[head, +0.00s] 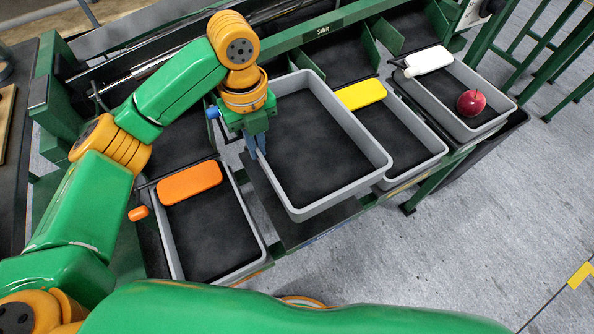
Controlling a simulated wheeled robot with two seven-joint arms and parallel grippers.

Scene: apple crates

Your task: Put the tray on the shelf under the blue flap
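A grey tray (340,190) with a dark, empty floor is over the shelf bay (283,228) between the orange-flap and yellow-flap trays. I cannot tell whether it rests on that shelf or is held above it. My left gripper (257,152) points down at the tray's left rim, towards its back corner. Its fingertips show close together just outside the rim, and I cannot tell whether they hold it. A small blue knob (212,112) shows beside the gripper. The blue flap itself is hidden behind the gripper and tray. My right gripper is out of view.
An orange flap (190,182) lies over the left tray (252,222). A yellow flap (361,94) is over the tray (431,152) to the right. A white flap (428,60) is over the far right tray (506,105), which holds a red apple (471,103). Open floor lies in front.

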